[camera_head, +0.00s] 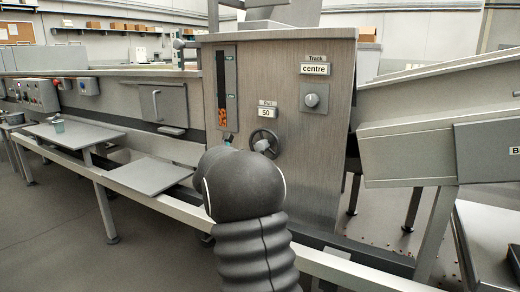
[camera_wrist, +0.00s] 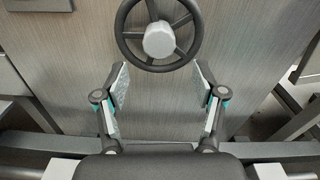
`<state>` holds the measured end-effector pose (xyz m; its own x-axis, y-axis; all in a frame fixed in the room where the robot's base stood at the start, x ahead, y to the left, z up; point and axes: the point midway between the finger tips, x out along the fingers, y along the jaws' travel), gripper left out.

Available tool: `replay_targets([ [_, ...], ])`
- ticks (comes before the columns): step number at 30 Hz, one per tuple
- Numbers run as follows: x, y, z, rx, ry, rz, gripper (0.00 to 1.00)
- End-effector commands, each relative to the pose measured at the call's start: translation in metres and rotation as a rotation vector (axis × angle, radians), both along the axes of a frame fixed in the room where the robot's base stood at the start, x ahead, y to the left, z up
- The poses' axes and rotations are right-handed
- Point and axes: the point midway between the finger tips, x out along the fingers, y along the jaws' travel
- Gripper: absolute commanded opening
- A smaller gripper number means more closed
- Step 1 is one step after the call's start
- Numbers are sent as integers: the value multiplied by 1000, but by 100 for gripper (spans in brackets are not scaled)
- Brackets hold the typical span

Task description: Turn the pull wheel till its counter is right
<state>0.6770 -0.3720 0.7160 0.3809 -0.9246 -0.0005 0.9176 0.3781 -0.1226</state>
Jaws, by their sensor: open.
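The pull wheel (camera_head: 265,142) is a dark spoked handwheel with a light grey hub, on the metal front panel. Its counter (camera_head: 267,112) sits just above it and appears to read 50. In the wrist view the wheel (camera_wrist: 159,42) is at the top centre. My gripper (camera_wrist: 160,78) is open and empty, its two fingers apart below the wheel, one towards each side of the lower rim. In the head view my dark arm hides most of the gripper.
Above the wheel are a Track label reading "centre" (camera_head: 314,69) and a round knob (camera_head: 312,100). A level gauge (camera_head: 226,88) with orange candy low in it is at the left. A sloped grey chute (camera_head: 405,150) stands at the right, a low rail (camera_head: 345,265) in front.

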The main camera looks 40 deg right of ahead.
Motion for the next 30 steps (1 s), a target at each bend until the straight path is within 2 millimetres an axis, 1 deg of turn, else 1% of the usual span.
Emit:
replay_targets([
  [1,3,-10,1,0,0,-3,70],
  [6,15,-38,0,0,1,-1,70],
  [12,25,-60,1,0,1,1,70],
  [18,28,-68,0,-1,2,2,70],
  [25,28,-68,0,-1,2,2,70],
  [26,28,-68,0,-1,2,2,67],
  [27,28,-68,0,-1,2,2,57],
  [29,28,-68,0,-1,2,2,42],
  [30,28,-68,0,-1,2,2,32],
])
